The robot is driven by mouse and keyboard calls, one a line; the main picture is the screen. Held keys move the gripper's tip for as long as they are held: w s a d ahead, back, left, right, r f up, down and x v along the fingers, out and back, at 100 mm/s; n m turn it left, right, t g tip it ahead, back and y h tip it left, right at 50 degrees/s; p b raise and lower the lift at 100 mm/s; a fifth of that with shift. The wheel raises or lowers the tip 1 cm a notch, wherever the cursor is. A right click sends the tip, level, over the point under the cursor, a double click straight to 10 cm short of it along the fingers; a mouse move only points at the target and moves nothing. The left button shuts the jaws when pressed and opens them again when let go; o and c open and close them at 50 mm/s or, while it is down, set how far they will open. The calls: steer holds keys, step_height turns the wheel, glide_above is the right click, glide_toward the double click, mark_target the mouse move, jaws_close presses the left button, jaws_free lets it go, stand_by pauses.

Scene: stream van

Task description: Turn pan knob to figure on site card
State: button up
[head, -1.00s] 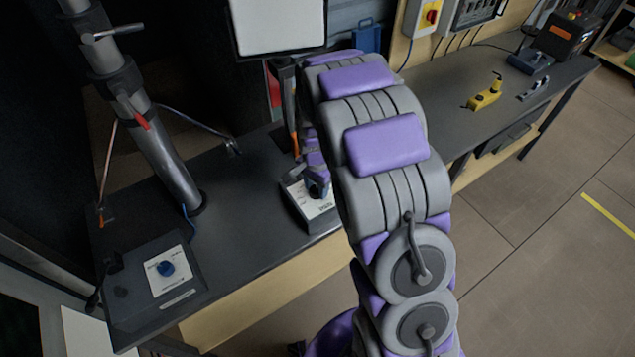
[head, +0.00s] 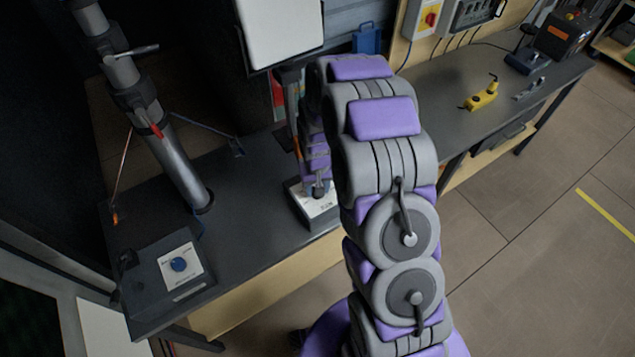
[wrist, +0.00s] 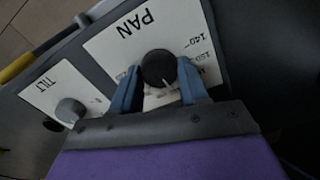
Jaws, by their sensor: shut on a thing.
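The pan knob (wrist: 158,68) is a round dark knob on a white panel marked PAN (wrist: 135,32), upside down in the wrist view. My gripper (wrist: 160,88) has its two blue fingers on either side of the knob, shut on it. A pale pointer line on the knob points toward the bottom of the wrist view. Figures such as 140 and 150 stand to the right of the knob; others are hidden by a finger. In the head view my gripper (head: 318,188) is down at the control box (head: 318,212), partly behind my arm. I cannot make out a site card.
A grey tilt knob (wrist: 70,110) sits on the TILT panel beside the pan panel. A yellow device (head: 481,96) lies farther right.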

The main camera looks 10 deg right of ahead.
steer(key=n+p, duration=0.1)
steer(key=n, duration=0.1)
steer(key=n+p, duration=0.1)
steer(key=n, duration=0.1)
steer(key=shift+s+n, duration=0.2)
steer(key=shift+n, duration=0.1)
steer(key=shift+n+p, duration=0.85)
steer(key=shift+n, duration=1.25)
steer(key=shift+f, duration=0.1)
steer(key=o, duration=1.1)
steer(key=shift+c, duration=0.2)
steer(key=shift+w, duration=0.1)
steer(key=shift+r, duration=0.2)
steer(key=shift+r, duration=0.35)
step_height(320, 180, up, 16)
steer(key=p, duration=0.1)
steer(key=shift+r, duration=0.2)
